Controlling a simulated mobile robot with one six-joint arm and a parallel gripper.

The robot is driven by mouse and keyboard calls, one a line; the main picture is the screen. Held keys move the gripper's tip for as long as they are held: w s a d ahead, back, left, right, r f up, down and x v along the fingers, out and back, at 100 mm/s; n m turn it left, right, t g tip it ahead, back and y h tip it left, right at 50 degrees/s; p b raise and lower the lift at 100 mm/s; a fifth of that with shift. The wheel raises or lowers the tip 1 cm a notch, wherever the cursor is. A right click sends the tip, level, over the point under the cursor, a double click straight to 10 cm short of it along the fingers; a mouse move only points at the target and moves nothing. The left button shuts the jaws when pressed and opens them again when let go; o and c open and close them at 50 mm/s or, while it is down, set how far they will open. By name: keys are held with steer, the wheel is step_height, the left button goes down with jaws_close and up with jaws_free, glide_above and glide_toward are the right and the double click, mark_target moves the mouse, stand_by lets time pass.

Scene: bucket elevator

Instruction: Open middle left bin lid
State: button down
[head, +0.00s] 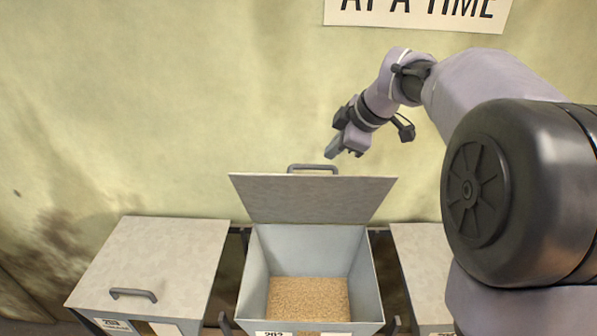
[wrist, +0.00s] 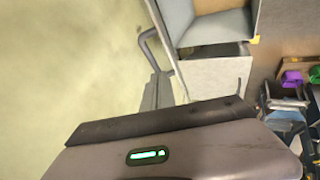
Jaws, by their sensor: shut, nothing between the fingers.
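The middle bin (head: 253,285) in the head view is a grey box holding tan grain. Its lid (head: 300,198) stands raised and tilted back toward the wall, with a grey handle (head: 313,167) on its top edge. My gripper (head: 332,152) is shut and empty, just above the right end of that handle.
A closed bin with a flat lid (head: 155,262) and front handle (head: 133,294) stands on the left. Another closed lid (head: 422,265) on the right is partly hidden by my arm. A stained wall (head: 150,100) rises behind. Purple and dark items (wrist: 291,79) show in the wrist view.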

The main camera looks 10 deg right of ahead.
mark_target(318, 166)
steer(key=x, duration=0.3)
steer(key=p+x, duration=0.1)
steer(key=x, duration=0.2)
steer(key=p+x, duration=0.1)
steer(key=x, duration=0.2)
steer(key=shift+w+d+f, duration=0.2)
steer(key=shift+w+d, duration=0.05)
steer(key=shift+d, duration=0.05)
steer(key=shift+a, duration=0.15)
steer(key=w+d+r+p, duration=0.1)
steer(key=w+r+p, duration=0.1)
steer(key=w, duration=0.5)
steer(key=shift+d+p, duration=0.3)
steer(key=shift+p, duration=0.05)
steer(key=shift+w, duration=0.1)
